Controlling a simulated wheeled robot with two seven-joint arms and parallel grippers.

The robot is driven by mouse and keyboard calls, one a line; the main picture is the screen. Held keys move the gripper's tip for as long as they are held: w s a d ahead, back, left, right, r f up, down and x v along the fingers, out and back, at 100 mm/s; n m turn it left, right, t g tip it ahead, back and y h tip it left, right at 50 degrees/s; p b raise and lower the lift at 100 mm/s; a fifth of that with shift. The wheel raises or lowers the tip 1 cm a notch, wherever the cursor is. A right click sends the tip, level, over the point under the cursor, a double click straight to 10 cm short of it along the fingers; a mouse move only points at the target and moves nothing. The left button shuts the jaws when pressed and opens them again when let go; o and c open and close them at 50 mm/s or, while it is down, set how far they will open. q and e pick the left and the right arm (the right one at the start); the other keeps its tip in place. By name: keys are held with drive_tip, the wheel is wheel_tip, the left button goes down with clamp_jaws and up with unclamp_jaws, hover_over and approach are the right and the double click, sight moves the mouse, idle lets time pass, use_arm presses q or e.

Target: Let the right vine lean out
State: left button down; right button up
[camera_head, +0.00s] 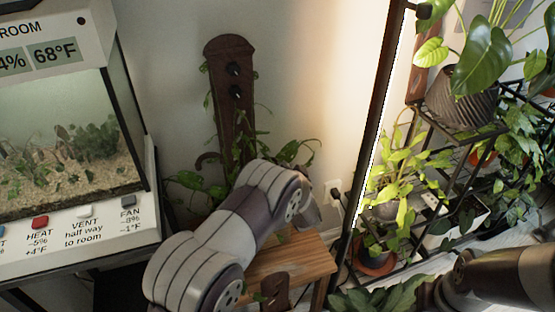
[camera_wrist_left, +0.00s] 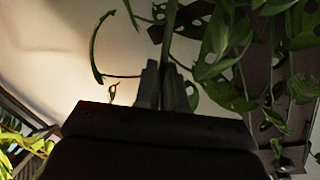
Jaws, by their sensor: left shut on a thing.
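A dark brown wooden board (camera_head: 229,120) with two dark knobs stands against the wall in the head view, with green vines around it. Leaves of the right vine (camera_head: 293,152) spread to the right of the board. In the left wrist view, my left gripper (camera_wrist_left: 166,76) is shut on a green stem (camera_wrist_left: 169,32) that runs up from between its fingers. Broad leaves (camera_wrist_left: 222,60) hang to the right, in front of the dark board (camera_wrist_left: 297,85). In the head view my left arm hides the gripper and the vine's lower part. My right gripper is out of view.
A wooden stool (camera_head: 290,262) stands below my left arm. A terrarium (camera_head: 70,150) with a control panel is at left. A black plant rack (camera_head: 372,110) with a lit strip and several potted plants stands at right. Bare wall lies between board and rack.

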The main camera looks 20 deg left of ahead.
use_arm(q)
drive_tip(key=shift+w+d+f+m, duration=0.35)
drive_tip(key=shift+d+f+m, duration=0.15)
drive_tip(key=shift+f, duration=0.05)
drive_tip(key=c, duration=1.2)
unclamp_jaws()
drive_tip(key=p+v, duration=0.3)
drive_tip(key=v, duration=0.9)
drive_tip(key=shift+s+d+r, duration=0.1)
drive_tip(key=shift+s+d, duration=0.15)
